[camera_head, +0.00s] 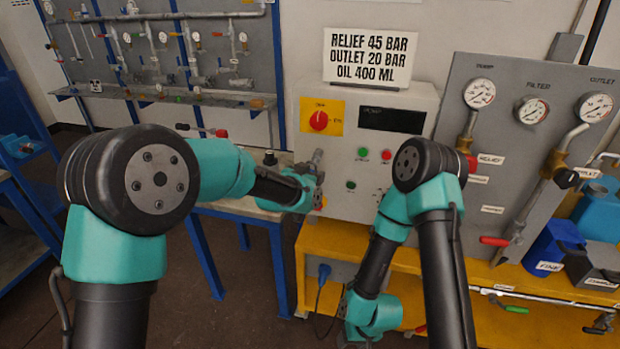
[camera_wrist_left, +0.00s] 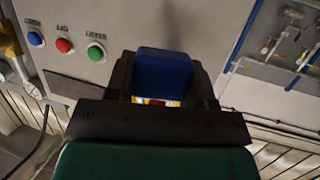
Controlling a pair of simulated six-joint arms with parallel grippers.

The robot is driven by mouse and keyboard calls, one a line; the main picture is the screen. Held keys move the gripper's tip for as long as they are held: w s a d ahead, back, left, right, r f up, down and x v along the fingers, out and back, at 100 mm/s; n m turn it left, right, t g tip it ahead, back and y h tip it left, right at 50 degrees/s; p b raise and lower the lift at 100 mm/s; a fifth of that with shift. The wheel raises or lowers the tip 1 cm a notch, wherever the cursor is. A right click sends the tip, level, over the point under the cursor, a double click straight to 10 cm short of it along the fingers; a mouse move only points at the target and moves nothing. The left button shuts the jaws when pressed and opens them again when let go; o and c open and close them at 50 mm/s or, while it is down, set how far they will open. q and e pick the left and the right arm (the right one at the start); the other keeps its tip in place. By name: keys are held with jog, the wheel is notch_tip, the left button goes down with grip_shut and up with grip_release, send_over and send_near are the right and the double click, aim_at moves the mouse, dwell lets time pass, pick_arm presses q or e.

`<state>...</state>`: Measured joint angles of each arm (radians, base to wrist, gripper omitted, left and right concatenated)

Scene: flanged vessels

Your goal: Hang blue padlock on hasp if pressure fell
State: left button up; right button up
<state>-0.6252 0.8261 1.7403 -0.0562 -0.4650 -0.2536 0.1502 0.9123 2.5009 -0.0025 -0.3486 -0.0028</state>
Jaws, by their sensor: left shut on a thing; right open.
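My left gripper (camera_wrist_left: 165,90) is shut on the blue padlock (camera_wrist_left: 163,72), a blue block with a red, yellow and white label at its lower edge. In the head view my left gripper (camera_head: 316,166) is in front of the grey control box, and the padlock cannot be made out there. My right gripper (camera_head: 346,302) is low in front of the yellow bench, small and partly hidden by its wrist, open. Three gauges, pump (camera_head: 479,93), filter (camera_head: 531,111) and outlet (camera_head: 595,107), sit on the grey panel; their needles are too small to read. I cannot make out the hasp.
The control box (camera_head: 425,100) has a red knob on a yellow plate (camera_head: 321,117), a dark display (camera_head: 392,118) and coloured buttons. A sign (camera_head: 369,56) stands on top. Red-handled valves and blue containers (camera_head: 553,245) are at right. A pipe rack (camera_head: 160,50) is at back left.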

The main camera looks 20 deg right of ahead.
pick_arm(q)
jog(key=shift+w+d+f, duration=0.1)
jog(key=shift+w+d, duration=0.25)
jog(key=shift+w, duration=0.25)
jog(key=shift+w+d, duration=0.35)
jog(key=shift+w, duration=0.25)
jog(key=shift+w+d+f, duration=0.3)
jog(key=shift+w+f, duration=0.15)
jog(key=shift+w, duration=0.05)
jog(key=o, duration=1)
jog(key=v, duration=1.7)
jog(key=shift+s+a+r, duration=0.1)
jog(key=shift+a+r, duration=0.05)
jog(key=shift+a, duration=0.05)
